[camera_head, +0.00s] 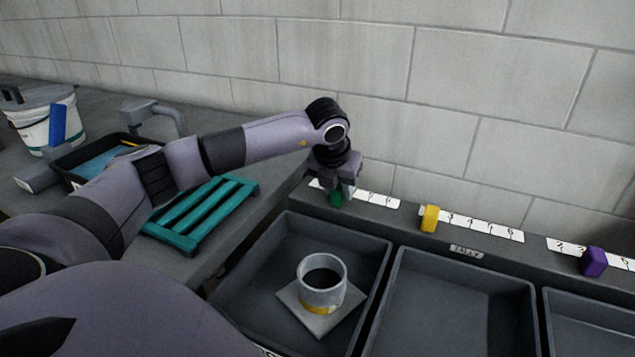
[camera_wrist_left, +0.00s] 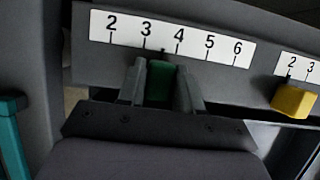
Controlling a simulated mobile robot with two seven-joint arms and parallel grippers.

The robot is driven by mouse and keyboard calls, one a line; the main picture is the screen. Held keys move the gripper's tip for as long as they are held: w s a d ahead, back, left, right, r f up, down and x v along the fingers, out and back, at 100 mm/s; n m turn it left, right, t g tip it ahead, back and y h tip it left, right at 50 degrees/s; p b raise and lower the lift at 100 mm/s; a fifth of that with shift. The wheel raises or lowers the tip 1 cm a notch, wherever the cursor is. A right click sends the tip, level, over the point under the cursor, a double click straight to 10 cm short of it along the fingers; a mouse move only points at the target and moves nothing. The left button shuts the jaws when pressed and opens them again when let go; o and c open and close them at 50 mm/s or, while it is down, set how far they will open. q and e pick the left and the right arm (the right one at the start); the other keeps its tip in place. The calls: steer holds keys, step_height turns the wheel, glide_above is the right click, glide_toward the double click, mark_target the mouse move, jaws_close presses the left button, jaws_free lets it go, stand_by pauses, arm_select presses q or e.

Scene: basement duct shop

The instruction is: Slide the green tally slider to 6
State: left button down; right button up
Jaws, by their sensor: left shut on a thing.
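The green tally slider (camera_head: 336,198) sits on the dark rail at the back, at the left number strip. In the left wrist view, the green slider (camera_wrist_left: 161,82) stands between the two fingers, and its small dark pointer lies between the 3 and 4 marks. The white number strip (camera_wrist_left: 172,38) shows 2 to 6 there. My left gripper (camera_head: 339,188) comes down over the slider; in the left wrist view the gripper (camera_wrist_left: 160,86) is shut on it. My right gripper is not in view.
A yellow slider (camera_head: 429,218) and a purple slider (camera_head: 593,262) sit further right on the same rail. Below the rail are grey bins, one holding a round duct collar (camera_head: 322,284). A teal slatted rack (camera_head: 204,216) lies left, under my arm.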

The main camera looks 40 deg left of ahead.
arm_select(q)
glide_toward(387, 211)
steer(key=f, duration=0.1)
steer(key=w+a+f, duration=0.1)
steer(key=f, duration=0.1)
steer(key=a+f+b, duration=0.1)
steer(key=f, duration=0.1)
steer(key=shift+w, duration=0.35)
steer(key=shift+w+d, duration=0.15)
steer(key=shift+d, duration=0.45)
steer(key=c, duration=0.9)
jaws_free()
steer(key=shift+o, duration=0.3)
steer(key=shift+r, duration=0.1)
steer(key=v, duration=0.6)
steer(key=shift+w, duration=0.1)
steer(key=shift+s+d+r, duration=0.1)
steer(key=shift+s+r, duration=0.1)
steer(key=shift+r, duration=0.3)
